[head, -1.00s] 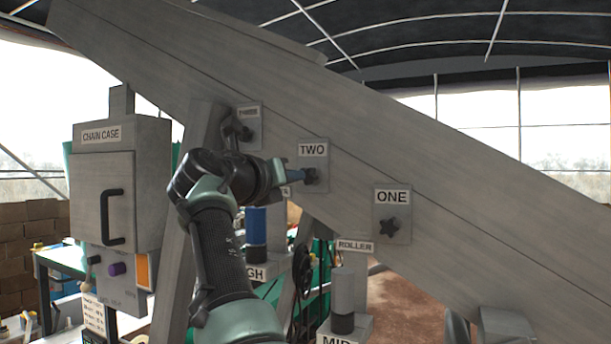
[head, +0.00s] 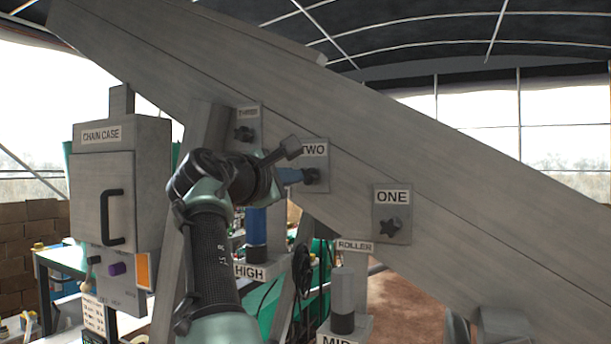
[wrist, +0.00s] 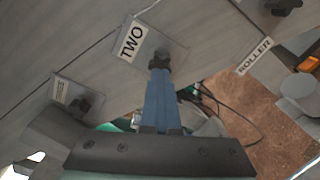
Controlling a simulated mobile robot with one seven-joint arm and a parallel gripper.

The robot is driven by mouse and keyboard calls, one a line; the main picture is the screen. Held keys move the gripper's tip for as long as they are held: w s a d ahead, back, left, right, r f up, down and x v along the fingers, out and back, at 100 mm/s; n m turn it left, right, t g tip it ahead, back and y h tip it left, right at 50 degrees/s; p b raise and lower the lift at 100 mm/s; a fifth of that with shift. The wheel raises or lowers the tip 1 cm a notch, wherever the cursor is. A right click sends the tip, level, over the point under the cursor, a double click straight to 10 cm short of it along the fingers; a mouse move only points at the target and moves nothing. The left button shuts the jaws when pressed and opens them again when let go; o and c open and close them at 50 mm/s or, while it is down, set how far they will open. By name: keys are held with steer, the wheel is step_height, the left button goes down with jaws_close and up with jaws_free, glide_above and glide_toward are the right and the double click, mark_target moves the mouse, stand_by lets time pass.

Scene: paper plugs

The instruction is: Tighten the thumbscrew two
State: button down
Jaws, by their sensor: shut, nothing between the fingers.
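Thumbscrew two (head: 312,177) is a dark knob on a grey plate labelled TWO (head: 322,152), fixed to the sloping grey conveyor side. It also shows in the wrist view (wrist: 161,59), straight beyond my fingertips. My gripper (head: 302,177) has blue fingers pointing at this knob. In the wrist view the fingers (wrist: 159,76) lie side by side, shut, with their tips at the near side of the knob. I cannot tell whether they touch it. A part of my wrist covers the left of the TWO label in the head view.
Thumbscrew one (head: 390,226) sits lower right and thumbscrew three (head: 244,133) upper left. A CHAIN CASE box (head: 102,200) with a handle stands at left. Posts marked HIGH (head: 250,271) and ROLLER (head: 356,247) stand below the conveyor.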

steer(key=m, duration=0.8)
steer(key=c, duration=1.6)
jaws_free()
steer(key=shift+c, duration=2.2)
jaws_free()
steer(key=b+v, duration=0.4)
steer(key=shift+b, duration=0.35)
